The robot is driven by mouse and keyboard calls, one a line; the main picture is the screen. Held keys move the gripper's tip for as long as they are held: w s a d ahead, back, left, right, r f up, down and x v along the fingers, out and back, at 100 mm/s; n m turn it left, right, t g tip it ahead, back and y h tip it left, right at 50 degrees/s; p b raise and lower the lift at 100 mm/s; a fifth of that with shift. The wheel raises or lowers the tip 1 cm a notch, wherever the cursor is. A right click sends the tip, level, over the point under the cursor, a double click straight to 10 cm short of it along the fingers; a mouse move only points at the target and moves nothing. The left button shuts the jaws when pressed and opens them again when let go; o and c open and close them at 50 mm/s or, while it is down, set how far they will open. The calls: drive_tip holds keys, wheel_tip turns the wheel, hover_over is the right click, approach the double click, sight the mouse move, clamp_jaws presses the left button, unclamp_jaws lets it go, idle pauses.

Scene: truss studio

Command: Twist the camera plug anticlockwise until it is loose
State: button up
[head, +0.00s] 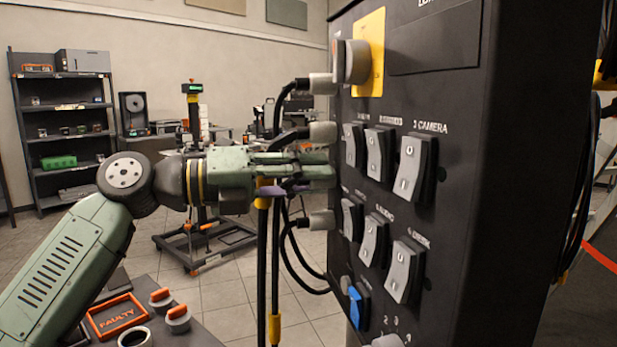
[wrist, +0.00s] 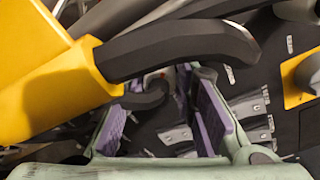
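A black power panel (head: 470,200) stands at the right, with a "3 CAMERA" label over one grey rocker switch (head: 412,167). Grey plugs with black cables stick out of its left side: an upper one (head: 322,84), a middle one (head: 322,132) and a lower one (head: 321,220). I cannot tell which is the camera plug. My gripper (head: 318,170) points at the panel between the middle and lower plugs. In the wrist view my gripper (wrist: 162,88) has its purple pads apart. A black elbow (wrist: 147,97) shows between them; I see no grip on it.
A yellow sleeve with a black bent end (wrist: 60,85) crosses close before the wrist camera. Black cables (head: 276,270) hang below my gripper. An orange "FAULTY" tray (head: 117,315) lies on a surface at lower left. A shelf rack (head: 65,130) stands far left.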

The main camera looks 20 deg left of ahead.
drive_tip(key=o, duration=0.4)
drive_tip(key=v, duration=1.2)
idle(0.3)
